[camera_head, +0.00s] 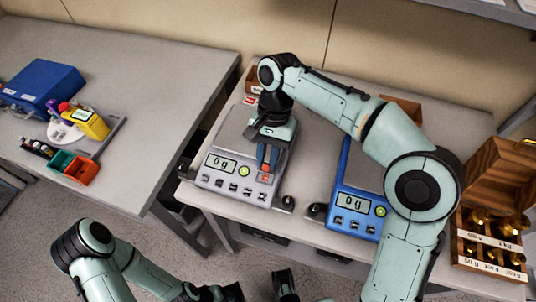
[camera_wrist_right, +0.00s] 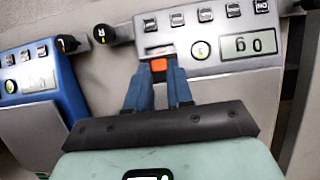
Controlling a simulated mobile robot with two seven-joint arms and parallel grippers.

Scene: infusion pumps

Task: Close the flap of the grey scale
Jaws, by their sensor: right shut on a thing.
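The grey scale (camera_head: 235,165) stands on the right table, its display reading 0 g. In the right wrist view its front panel (camera_wrist_right: 215,45) fills the top right. My right gripper (camera_head: 268,165) points down over the scale's front, right of its display. Its blue fingers (camera_wrist_right: 159,78) are shut on a small orange tab (camera_wrist_right: 159,64) at the front panel, beside the green button. The flap's angle cannot be told; the gripper hides much of that area.
A blue scale (camera_head: 355,205) stands to the right, partly behind my right arm. A wooden box (camera_head: 490,250) with brass weights is far right. The left table holds a blue case (camera_head: 42,85), a yellow device (camera_head: 90,122) and small bins (camera_head: 80,171).

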